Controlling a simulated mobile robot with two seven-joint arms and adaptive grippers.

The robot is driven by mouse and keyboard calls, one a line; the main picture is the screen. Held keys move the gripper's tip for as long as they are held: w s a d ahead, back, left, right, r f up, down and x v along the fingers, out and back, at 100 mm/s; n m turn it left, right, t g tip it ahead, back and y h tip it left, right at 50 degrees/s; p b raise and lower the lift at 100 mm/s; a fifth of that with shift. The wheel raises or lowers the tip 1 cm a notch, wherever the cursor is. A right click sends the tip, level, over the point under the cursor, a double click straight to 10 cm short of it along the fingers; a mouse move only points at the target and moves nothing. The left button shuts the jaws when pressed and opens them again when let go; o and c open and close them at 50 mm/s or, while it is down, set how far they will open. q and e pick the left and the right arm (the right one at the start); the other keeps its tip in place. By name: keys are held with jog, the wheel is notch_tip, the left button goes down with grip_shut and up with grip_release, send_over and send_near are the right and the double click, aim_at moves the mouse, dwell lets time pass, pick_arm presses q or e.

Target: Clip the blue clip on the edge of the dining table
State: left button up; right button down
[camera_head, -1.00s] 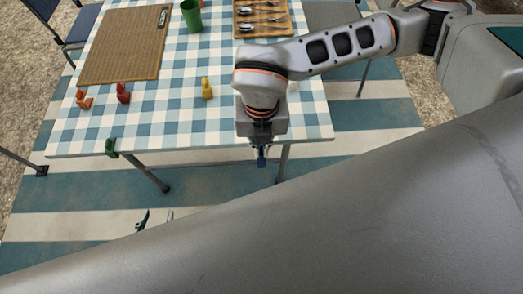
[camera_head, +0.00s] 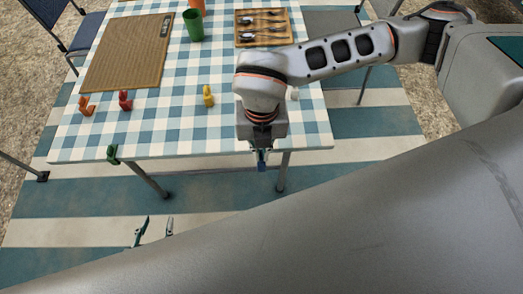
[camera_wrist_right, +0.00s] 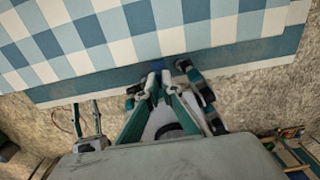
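The dining table (camera_head: 190,130) has a blue-and-white checked top. My right gripper (camera_head: 261,153) points down at its front edge, toward the right end. The blue clip (camera_head: 262,165) shows between its fingertips. In the right wrist view the gripper (camera_wrist_right: 172,78) is shut on the blue clip (camera_wrist_right: 183,65), which is at the table edge; I cannot tell whether it touches the edge. A green clip (camera_head: 112,153) sits on the front edge near the left corner. My left gripper (camera_head: 155,228) is open and empty, below and in front of the table, its arm mostly hidden.
Red (camera_head: 125,101), orange (camera_head: 87,106) and yellow (camera_head: 208,96) clips stand on the tabletop. Behind them are a woven mat (camera_head: 130,50), a green cup (camera_head: 193,26) and a cutlery tray (camera_head: 262,40). A chair (camera_head: 65,28) stands at the back left.

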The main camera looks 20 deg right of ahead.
jog(key=shift+w+d, duration=0.1)
jog(key=shift+w, duration=0.3)
jog(key=shift+w+d, duration=0.1)
jog(key=shift+w, duration=0.25)
jog(key=shift+w+d, duration=0.1)
jog(key=shift+w, duration=0.35)
dwell(0.5)
jog(key=shift+w+d, duration=0.1)
jog(key=shift+w, duration=0.2)
jog(key=shift+w+d, duration=0.2)
jog(key=shift+w, duration=0.45)
dwell(0.6)
jog(key=c, duration=2.2)
grip_release()
